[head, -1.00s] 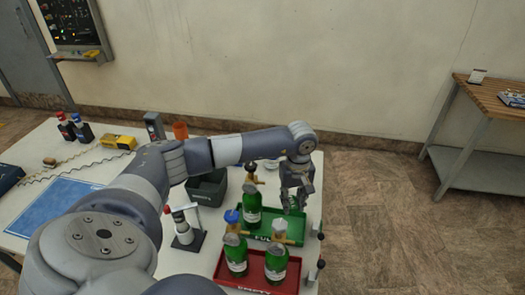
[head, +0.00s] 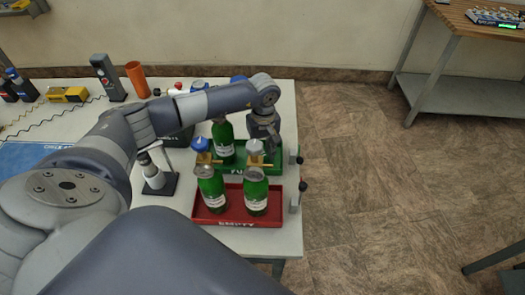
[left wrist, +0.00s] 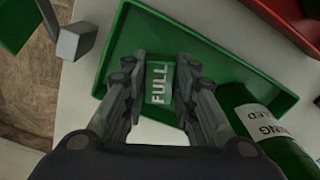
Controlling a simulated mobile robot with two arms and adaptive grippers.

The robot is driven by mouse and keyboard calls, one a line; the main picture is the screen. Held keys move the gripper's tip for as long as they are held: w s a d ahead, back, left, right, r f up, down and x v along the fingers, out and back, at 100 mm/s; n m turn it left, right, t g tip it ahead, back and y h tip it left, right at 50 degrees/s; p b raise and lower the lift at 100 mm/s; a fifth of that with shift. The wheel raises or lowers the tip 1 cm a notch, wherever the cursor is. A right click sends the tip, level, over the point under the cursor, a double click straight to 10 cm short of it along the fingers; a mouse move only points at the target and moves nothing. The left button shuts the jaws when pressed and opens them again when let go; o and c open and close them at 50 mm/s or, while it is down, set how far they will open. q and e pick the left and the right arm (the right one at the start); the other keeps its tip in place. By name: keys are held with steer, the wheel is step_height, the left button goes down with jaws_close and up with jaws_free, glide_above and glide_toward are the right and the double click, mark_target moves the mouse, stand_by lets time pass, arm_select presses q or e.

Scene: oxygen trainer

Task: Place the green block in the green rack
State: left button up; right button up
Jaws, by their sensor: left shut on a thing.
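The green rack, a shallow green tray (head: 276,173), lies behind the red tray on the white table. My left gripper (head: 264,143) is over its right part, its fingertips mostly hidden behind a bottle top. In the left wrist view my left gripper (left wrist: 160,78) is shut on a small green block (left wrist: 160,98) with white "FULL" lettering between its fingers. The green rack (left wrist: 222,62) spreads below and around it. I cannot tell whether the block touches the rack floor. My right gripper is not in view.
The red tray (head: 234,214) holds two bottles. Black knobs (head: 299,159) line the table's right edge.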

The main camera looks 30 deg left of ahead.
arm_select(q)
step_height(320, 180, down, 2)
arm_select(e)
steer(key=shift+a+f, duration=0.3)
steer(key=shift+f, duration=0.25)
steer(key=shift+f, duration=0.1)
arm_select(q)
steer(key=shift+f+b, duration=0.2)
steer(key=shift+b, duration=0.25)
steer(key=o, duration=0.7)
steer(key=shift+r, duration=0.1)
steer(key=shift+o, duration=0.8)
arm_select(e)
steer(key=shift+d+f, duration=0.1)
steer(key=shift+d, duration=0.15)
